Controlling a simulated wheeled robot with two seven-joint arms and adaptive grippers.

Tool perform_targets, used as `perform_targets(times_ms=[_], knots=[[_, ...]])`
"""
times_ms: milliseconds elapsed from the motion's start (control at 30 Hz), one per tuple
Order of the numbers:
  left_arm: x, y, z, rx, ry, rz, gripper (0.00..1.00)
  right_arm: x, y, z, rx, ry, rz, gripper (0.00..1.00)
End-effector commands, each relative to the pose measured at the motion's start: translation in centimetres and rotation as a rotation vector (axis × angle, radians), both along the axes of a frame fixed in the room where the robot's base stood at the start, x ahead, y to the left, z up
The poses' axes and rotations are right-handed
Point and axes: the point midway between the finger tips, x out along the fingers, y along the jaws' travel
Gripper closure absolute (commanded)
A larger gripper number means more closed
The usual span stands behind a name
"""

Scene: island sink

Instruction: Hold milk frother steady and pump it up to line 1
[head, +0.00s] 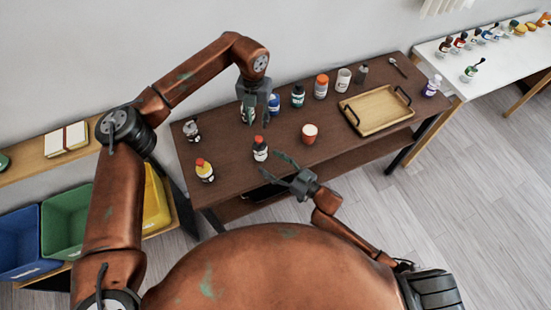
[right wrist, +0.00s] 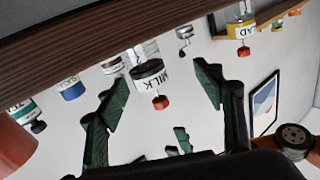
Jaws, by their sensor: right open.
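No object is clearly labelled as a milk frother. The grey lidded cylinder (head: 362,74) at the back and the small grey-and-white vessel (head: 192,130) at the left end are too small to identify. A bottle labelled MILK (head: 260,149), with a red cap, stands near the table's front edge; it also shows upside down in the right wrist view (right wrist: 150,72). My right gripper (head: 276,171) is open and empty just in front of it, the bottle showing between its fingers. My left gripper (head: 255,117) points down at a dark, white-labelled bottle (head: 249,111); contact is unclear.
The brown table (head: 338,140) holds several bottles along its back, a red cup (head: 309,133) and a wooden tray (head: 372,122) at right. A yellow-labelled bottle (head: 204,172) stands front left. The table is bare between the cup and the front edge.

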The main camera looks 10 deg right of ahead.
Motion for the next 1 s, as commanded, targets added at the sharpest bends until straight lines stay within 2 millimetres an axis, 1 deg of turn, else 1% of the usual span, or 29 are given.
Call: perform_targets(times_ms=[33,67,167,267,533,700,833,1000], knots=[[0.0,0.0,0.0,0.0,0.0,0.0,0.71,0.7,-0.6,0.1,-0.018,-0.024,-0.007,0.38],[0.0,0.0,0.0,0.0,0.0,0.0,0.71,1.0,-0.9,0.2,-0.025,-0.035,-0.009,0.38],[0.0,0.0,0.0,0.0,0.0,0.0,0.71,1.8,-1.2,0.3,-0.04,-0.057,-0.014,0.38],[0.0,0.0,0.0,0.0,0.0,0.0,0.71,2.6,-0.6,0.4,-0.042,-0.062,-0.015,0.38],[0.0,0.0,0.0,0.0,0.0,0.0,0.71,5.3,2.5,0.4,-0.041,-0.06,-0.015,0.38],[0.0,0.0,0.0,0.0,0.0,0.0,0.71,6.5,3.7,0.3,-0.042,-0.058,-0.015,0.38],[0.0,0.0,0.0,0.0,0.0,0.0,0.71,6.9,4.1,0.3,-0.043,-0.059,-0.015,0.38],[0.0,0.0,0.0,0.0,0.0,0.0,0.71,6.9,4.2,0.3,-0.042,-0.058,-0.015,0.38]])
